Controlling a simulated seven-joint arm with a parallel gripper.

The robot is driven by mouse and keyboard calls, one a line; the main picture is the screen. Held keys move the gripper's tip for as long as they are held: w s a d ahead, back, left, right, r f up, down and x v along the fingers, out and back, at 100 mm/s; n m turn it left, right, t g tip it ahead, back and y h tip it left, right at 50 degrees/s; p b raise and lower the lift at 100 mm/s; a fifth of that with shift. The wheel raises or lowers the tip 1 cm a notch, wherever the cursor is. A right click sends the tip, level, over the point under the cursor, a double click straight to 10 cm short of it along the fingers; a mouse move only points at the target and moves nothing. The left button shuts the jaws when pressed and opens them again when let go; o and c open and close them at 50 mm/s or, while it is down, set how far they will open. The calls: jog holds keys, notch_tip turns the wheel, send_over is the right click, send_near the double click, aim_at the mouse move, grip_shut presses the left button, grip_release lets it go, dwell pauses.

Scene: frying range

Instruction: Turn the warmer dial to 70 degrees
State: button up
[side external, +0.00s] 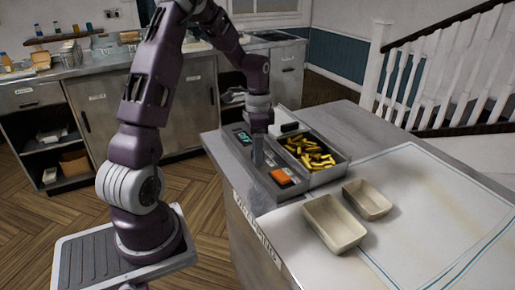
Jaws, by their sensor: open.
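The warmer's grey control panel (250,172) runs along the left side of the counter unit. A small display (243,136) with green characters sits at its far end; the characters are too small to read surely. My gripper (258,163) points straight down over the middle of the panel, between the display and the orange part. It is open. I cannot make out the dial; it may be hidden behind the fingers, and I cannot tell whether they touch anything.
Two beige empty trays (333,222) (367,199) stand on the white sheet (440,215) in front. The counter's right side is clear.

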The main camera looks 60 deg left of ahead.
jog(key=shift+c, duration=0.2)
grip_shut()
jog(key=shift+n, duration=0.3)
jog(key=n, duration=0.6)
jog(key=shift+r, duration=0.1)
jog(key=n, duration=0.6)
jog(key=shift+n, duration=0.4)
jog(key=shift+o, duration=0.2)
grip_release()
